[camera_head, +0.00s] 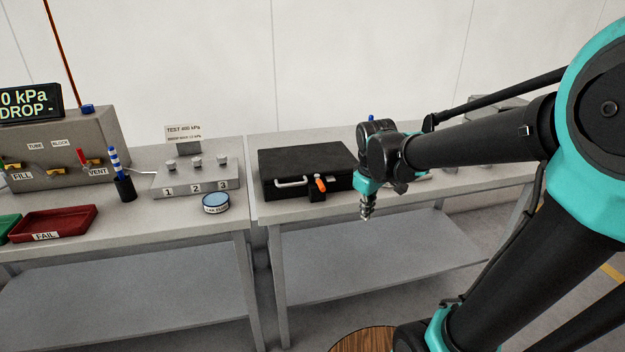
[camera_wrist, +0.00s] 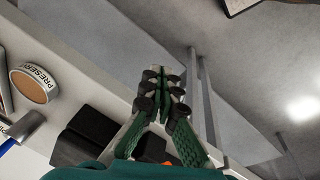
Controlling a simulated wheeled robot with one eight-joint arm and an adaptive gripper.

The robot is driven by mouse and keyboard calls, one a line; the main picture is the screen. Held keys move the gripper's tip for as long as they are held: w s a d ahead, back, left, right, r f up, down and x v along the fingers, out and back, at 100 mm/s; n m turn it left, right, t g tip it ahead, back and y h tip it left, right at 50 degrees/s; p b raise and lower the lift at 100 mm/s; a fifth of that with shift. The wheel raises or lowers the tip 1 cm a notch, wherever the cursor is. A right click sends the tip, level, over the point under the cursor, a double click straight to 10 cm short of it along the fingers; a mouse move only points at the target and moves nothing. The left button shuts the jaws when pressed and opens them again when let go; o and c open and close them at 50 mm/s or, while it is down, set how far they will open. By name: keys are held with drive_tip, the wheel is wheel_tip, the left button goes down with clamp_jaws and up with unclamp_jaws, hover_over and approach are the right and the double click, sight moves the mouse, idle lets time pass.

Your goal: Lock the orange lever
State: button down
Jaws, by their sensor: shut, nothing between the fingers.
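The orange lever (camera_head: 320,185) sits on a small black block at the front of a black case (camera_head: 300,160) on the right bench. It tilts, its upper end leaning left. My gripper (camera_head: 366,212) is to the right of the lever, apart from it, pointing down in front of the bench's front edge. In the wrist view my gripper (camera_wrist: 160,78) has its fingers together with nothing between them. A small orange patch shows at the bottom of the wrist view, mostly hidden behind the gripper; I cannot tell if it is the lever.
The case has a pale handle (camera_head: 291,182) left of the lever. On the left bench stand a blue-lidded tin (camera_head: 216,203), a numbered block (camera_head: 197,180) and a red tray (camera_head: 52,222). A round tin (camera_wrist: 29,84) shows in the wrist view. Space before the benches is free.

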sight(321, 185)
drive_tip(key=w+a+r+n+h, duration=0.1)
drive_tip(key=w+a+r+n, duration=0.1)
drive_tip(key=a+r+n, duration=0.4)
drive_tip(key=w+a+r+n+g+h, duration=0.1)
drive_tip(key=w+a+r+n, duration=0.2)
drive_tip(key=a+r+n, duration=0.3)
drive_tip(key=a+r, duration=0.4)
drive_tip(key=a, duration=0.5)
drive_tip(key=shift+w+a+n+g, duration=0.25)
drive_tip(key=shift+a+n+g, duration=0.05)
drive_tip(key=shift+n, duration=0.1)
drive_tip(key=w+d+f, duration=0.2)
drive_tip(key=d+f, duration=0.4)
drive_tip(key=f, duration=0.4)
drive_tip(key=shift+f, duration=0.3)
drive_tip(key=shift+s, duration=0.1)
drive_tip(key=shift+d+n, duration=0.15)
drive_tip(key=shift+n, duration=0.55)
